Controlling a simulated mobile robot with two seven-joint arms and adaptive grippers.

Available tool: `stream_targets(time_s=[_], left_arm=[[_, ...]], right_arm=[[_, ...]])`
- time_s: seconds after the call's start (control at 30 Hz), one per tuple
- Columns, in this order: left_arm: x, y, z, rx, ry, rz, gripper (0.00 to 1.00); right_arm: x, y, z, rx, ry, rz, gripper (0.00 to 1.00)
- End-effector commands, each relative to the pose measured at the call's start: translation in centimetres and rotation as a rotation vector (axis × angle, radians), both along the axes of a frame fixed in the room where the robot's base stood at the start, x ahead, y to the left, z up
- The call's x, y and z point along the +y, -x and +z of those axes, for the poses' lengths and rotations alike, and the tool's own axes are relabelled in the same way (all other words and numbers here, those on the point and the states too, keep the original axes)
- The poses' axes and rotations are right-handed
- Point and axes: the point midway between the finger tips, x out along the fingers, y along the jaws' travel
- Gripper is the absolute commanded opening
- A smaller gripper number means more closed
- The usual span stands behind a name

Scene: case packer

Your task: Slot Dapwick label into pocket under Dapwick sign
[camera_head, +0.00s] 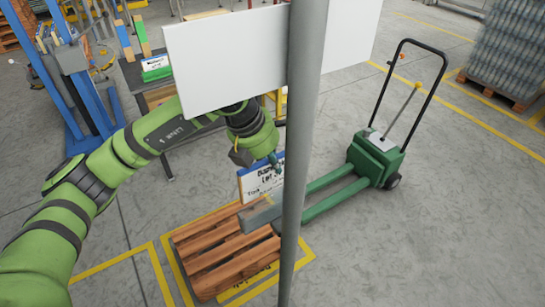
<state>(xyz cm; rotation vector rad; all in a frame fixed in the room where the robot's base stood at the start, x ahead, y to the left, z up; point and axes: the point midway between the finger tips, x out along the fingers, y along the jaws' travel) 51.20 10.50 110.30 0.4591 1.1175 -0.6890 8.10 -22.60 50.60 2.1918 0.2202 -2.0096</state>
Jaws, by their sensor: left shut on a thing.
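My left gripper (275,165) reaches in from the left, behind the white panel, and is shut on a small label card (258,184). The card is white with dark print and a blue top strip; its text is partly hidden and too small to read surely. It hangs above the pallet, just left of a grey pole (293,170). A blank white sign panel (225,60) is at the top of the pole. A grey flat piece (260,216) shows below the card; I cannot tell whether it is the pocket. My right gripper is not in view.
A wooden pallet (212,252) lies in a yellow floor outline below. A green pallet truck (375,158) stands to the right, its forks pointing at the pallet. A table with a green-labelled item (155,67) and a blue frame (80,85) are behind.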

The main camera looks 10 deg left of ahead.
Motion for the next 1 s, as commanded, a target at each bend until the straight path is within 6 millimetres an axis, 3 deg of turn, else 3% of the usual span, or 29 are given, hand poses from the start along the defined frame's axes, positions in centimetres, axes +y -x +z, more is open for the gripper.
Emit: stream_targets(time_s=[0.5,1.0], left_arm=[[0.0,0.0,-3.3,0.0,0.0,0.0,0.0],[0.0,0.0,-6.2,-0.002,0.001,0.0,0.0]], right_arm=[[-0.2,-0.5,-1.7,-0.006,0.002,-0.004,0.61],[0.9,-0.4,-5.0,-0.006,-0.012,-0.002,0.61]])
